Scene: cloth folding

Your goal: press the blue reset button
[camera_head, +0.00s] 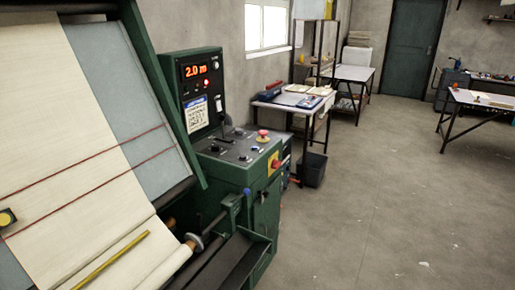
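A green machine control console (228,170) stands at the centre left, with dark buttons and knobs on its sloped top. A small blue spot (254,149) near the right of that top looks like a blue button; it is too small to make out clearly. An upright panel (200,88) above the console has a red display reading "2.0 m" and a red light. Neither of my grippers is in view.
A cream cloth (70,140) with red lines lies over the machine's sloped bed at left. A yellow stick (112,260) lies on it. A side table (290,99) and a dark bin (313,170) stand behind the console. The grey floor (380,200) at right is open.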

